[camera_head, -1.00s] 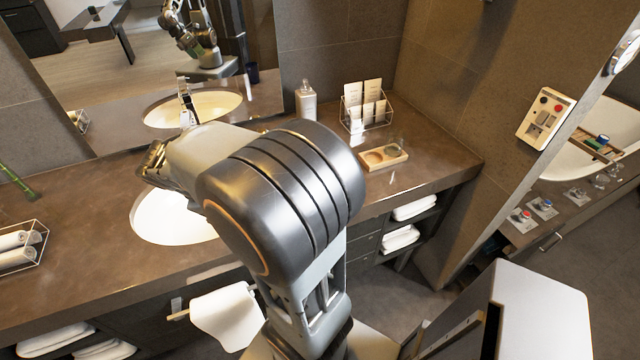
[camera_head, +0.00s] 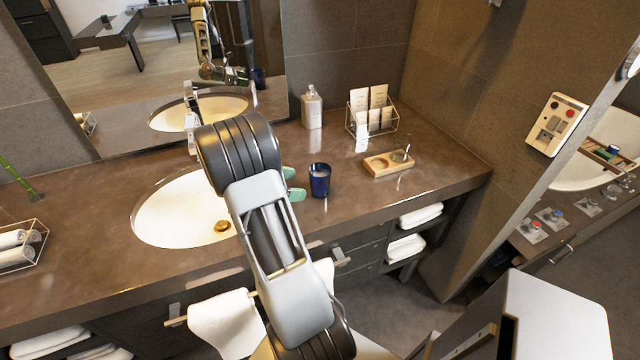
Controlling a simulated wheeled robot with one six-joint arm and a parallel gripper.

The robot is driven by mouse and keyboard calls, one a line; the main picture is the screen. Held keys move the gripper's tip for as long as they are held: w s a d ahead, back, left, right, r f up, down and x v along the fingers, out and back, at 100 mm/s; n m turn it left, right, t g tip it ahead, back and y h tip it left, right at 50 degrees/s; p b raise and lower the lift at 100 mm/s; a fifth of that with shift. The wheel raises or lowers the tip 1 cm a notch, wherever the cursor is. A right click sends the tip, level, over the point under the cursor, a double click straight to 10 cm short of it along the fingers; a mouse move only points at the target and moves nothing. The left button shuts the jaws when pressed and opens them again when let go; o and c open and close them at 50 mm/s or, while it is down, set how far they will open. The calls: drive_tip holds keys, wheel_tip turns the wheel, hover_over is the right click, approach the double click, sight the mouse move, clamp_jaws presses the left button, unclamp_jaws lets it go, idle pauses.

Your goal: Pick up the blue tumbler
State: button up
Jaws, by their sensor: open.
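The blue tumbler (camera_head: 320,181) stands upright on the brown counter, right of the sink. The gripper is open and holds nothing. Most of the gripper is hidden behind my arm. I cannot tell whether a fingertip touches the tumbler, but a small gap seems to show.
A soap dispenser (camera_head: 312,108) stands behind the tumbler near the mirror. A wire card holder (camera_head: 372,117) and a wooden tray (camera_head: 378,167) are to the right. The sink (camera_head: 165,215) is left of my arm. Counter (camera_head: 345,205) around the tumbler's right and front is clear.

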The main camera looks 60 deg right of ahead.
sight(313, 193)
drive_tip(key=shift+p+x, duration=0.45)
drive_tip(key=shift+x, duration=2.8)
drive_tip(key=shift+a+f, duration=0.1)
drive_tip(key=shift+c, duration=0.3)
drive_tip(key=c, duration=1.2)
drive_tip(key=shift+c, duration=0.2)
